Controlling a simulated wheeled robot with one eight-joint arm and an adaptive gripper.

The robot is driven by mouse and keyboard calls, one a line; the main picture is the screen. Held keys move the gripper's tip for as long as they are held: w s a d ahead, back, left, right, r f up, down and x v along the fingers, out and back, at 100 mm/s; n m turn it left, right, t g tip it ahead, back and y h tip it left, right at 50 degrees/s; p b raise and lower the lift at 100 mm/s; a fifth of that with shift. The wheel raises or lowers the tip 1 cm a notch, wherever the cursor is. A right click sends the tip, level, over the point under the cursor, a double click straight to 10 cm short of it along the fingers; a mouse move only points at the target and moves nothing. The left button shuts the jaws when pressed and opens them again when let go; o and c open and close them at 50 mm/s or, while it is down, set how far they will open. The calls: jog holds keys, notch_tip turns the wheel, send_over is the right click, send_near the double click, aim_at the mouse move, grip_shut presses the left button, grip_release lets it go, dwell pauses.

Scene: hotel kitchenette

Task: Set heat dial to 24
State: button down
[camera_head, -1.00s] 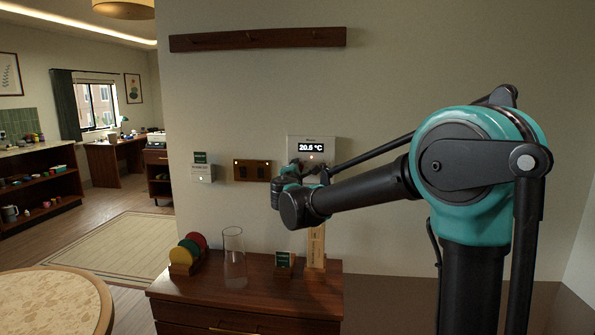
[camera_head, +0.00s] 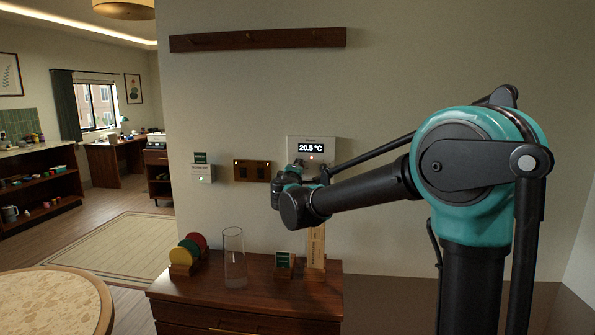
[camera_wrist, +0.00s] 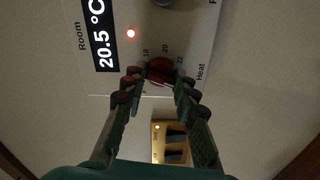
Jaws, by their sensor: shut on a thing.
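The thermostat panel (camera_head: 328,147) is on the wall, its display reading 20.5 °C with a red light below. In the wrist view the panel (camera_wrist: 190,30) appears turned sideways, with the display (camera_wrist: 101,35) at left. The red heat dial (camera_wrist: 161,71) sits by a scale with 18, 20 and 22 visible and the word Heat. My gripper (camera_wrist: 160,85) is shut on the dial, one finger on each side. Its fingers hide part of the scale, and I cannot tell the dial's exact setting. In the head view my arm hides the dial.
A wooden switch plate (camera_head: 252,171) and a card holder (camera_head: 202,173) are on the wall left of the panel. Below, a wooden cabinet (camera_head: 215,300) holds a glass cylinder (camera_head: 234,258), coloured discs (camera_head: 184,257) and a wooden block (camera_head: 316,246).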

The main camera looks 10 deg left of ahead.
jog(key=c, duration=1.2)
grip_release()
jog(key=shift+s, duration=0.15)
jog(key=s, duration=1.1)
jog(key=shift+s+a, duration=0.2)
jog(key=shift+s, duration=0.2)
